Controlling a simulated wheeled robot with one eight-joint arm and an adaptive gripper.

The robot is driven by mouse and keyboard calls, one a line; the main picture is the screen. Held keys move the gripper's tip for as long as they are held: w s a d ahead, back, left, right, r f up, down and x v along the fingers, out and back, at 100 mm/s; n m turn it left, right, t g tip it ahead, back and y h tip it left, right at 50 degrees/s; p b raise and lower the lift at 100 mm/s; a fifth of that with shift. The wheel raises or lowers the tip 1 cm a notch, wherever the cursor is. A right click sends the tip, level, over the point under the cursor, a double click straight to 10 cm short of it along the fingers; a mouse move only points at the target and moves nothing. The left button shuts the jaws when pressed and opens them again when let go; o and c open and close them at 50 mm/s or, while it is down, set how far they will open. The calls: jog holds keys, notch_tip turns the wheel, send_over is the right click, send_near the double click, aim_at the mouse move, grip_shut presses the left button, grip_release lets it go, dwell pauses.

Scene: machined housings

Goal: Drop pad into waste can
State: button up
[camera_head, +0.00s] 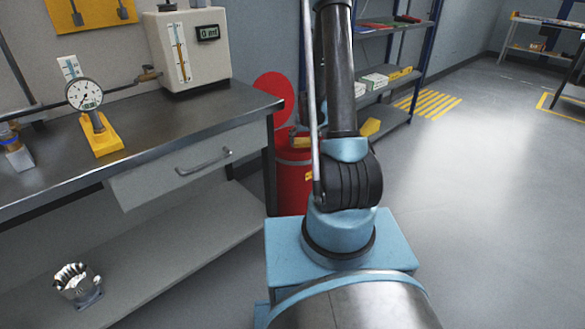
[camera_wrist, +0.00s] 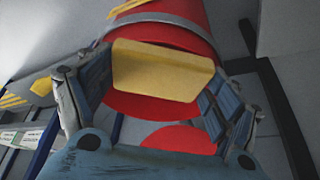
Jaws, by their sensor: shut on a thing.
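A yellow pad (camera_wrist: 163,72) sits between the two blue fingers of my gripper (camera_wrist: 158,66) in the wrist view, and the gripper is shut on it. In the head view a small part of the pad (camera_head: 301,142) shows at the top of the red waste can (camera_head: 292,188). The can (camera_wrist: 187,14) fills the area behind the pad in the wrist view. Its round red lid (camera_head: 272,96) stands raised at the back. My arm hides the gripper and the can's right side in the head view. I cannot tell whether the pad is inside the rim.
A grey workbench (camera_head: 235,105) with a drawer stands left of the can, holding a dial gauge (camera_head: 84,94) and a white instrument (camera_head: 188,50). A shelf unit (camera_head: 395,92) stands behind on the right. A metal cup (camera_head: 77,284) is on the bench's lower shelf. Right floor is clear.

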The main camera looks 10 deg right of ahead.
jog(key=w+r+n, duration=0.1)
jog(key=w+r, duration=0.2)
jog(key=w, duration=0.4)
jog(key=w+r, duration=0.2)
jog(key=w, duration=0.6)
jog(key=shift+s+d+f, duration=0.1)
jog(key=shift+f, duration=1.35)
jog(key=shift+d+f, duration=0.1)
jog(key=shift+f, duration=1.35)
jog(key=o, duration=1)
jog(key=shift+o, duration=0.2)
jog(key=shift+r, duration=0.1)
jog(key=v, duration=1.1)
jog(key=shift+s+d+r, duration=0.2)
jog(key=shift+d+r, duration=0.05)
jog(key=shift+r, duration=0.05)
